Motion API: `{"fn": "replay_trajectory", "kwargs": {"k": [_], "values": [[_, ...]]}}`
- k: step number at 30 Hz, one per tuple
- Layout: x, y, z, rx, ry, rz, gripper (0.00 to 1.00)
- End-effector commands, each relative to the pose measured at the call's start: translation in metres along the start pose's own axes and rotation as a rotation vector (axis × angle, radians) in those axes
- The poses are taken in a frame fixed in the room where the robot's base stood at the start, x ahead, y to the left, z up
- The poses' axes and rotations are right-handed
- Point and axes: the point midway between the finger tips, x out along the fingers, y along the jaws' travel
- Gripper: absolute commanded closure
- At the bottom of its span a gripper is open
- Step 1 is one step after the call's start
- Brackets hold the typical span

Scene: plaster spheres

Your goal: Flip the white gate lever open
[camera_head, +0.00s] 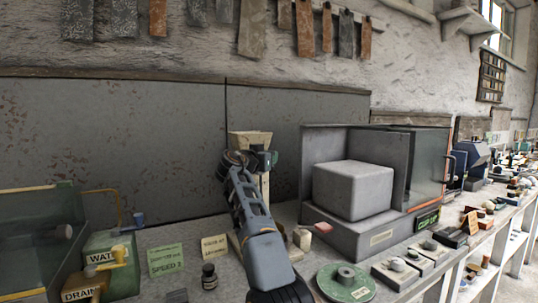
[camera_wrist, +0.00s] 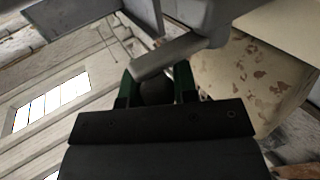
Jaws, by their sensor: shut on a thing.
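A tan hopper (camera_head: 250,138) stands on a post at the back of the bench, in the middle of the head view. My gripper (camera_head: 263,158) is raised just below its mouth. In the wrist view a pale grey bar, the gate lever (camera_wrist: 170,56), runs slantwise across the tips of the green-padded fingers (camera_wrist: 158,84). The fingers are shut on the lever. A dark rounded form shows between the fingers. The hopper's worn, flaked side (camera_wrist: 245,75) is close by on the right. My gripper and arm hide the lever in the head view.
A grey box machine holding a large stone block (camera_head: 352,190) stands to the right. A green disc (camera_head: 346,283) lies in front. A small dark bottle (camera_head: 209,277), label cards (camera_head: 166,260) and a green water tank (camera_head: 110,262) with taps are on the left.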

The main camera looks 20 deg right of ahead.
Motion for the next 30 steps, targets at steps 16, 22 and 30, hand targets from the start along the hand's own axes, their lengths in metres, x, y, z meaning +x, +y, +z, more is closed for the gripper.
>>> {"fn": "replay_trajectory", "kwargs": {"k": [16, 22, 30], "values": [[-0.0006, -0.0011, 0.0020, -0.003, -0.001, 0.012, 0.69], [-0.0006, -0.0006, 0.0011, -0.002, 0.000, 0.013, 0.50], [-0.0017, -0.0003, 0.0008, -0.001, 0.001, 0.012, 0.49]]}}
